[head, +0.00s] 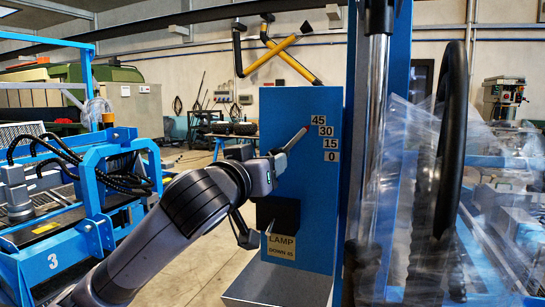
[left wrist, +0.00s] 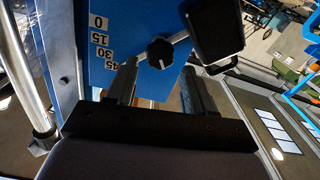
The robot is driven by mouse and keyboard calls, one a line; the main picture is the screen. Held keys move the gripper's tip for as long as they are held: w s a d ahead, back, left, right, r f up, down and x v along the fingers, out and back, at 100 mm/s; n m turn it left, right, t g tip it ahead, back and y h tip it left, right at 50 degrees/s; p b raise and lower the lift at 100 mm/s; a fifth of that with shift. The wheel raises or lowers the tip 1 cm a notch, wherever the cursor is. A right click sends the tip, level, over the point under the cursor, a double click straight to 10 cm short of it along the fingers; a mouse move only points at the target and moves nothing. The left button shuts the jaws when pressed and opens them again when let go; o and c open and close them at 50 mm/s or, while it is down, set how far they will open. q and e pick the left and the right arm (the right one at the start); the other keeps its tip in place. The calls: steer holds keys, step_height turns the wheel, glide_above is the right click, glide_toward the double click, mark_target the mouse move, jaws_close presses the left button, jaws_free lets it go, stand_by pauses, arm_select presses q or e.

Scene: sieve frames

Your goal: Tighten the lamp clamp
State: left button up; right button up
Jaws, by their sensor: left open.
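The blue panel (head: 300,110) carries the angle scale (head: 323,138) marked 45, 30, 15 and 0; the scale also shows at the upper left of the left wrist view (left wrist: 103,46). A dark box-shaped lamp (head: 277,214) sits low on the panel above a tag (head: 281,246) reading LAMP DOWN 15. In the left wrist view the black clamp knob (left wrist: 160,53) is on a rod leading to the lamp (left wrist: 216,30). My left gripper (left wrist: 157,72) is open, with the knob seen between and just beyond its fingertips. In the head view my left gripper (head: 270,172) hides the knob.
A chrome post (head: 373,130) and a black steering wheel (head: 452,140) stand right of the panel. Clear plastic wrap (head: 405,180) hangs there. A blue machine frame (head: 95,215) marked 3 stands at the left. Open floor shows between it and the panel.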

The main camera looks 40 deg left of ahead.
arm_select(q)
steer(key=shift+p+x, duration=0.5)
steer(key=shift+x, duration=1.8)
steer(key=c, duration=0.8)
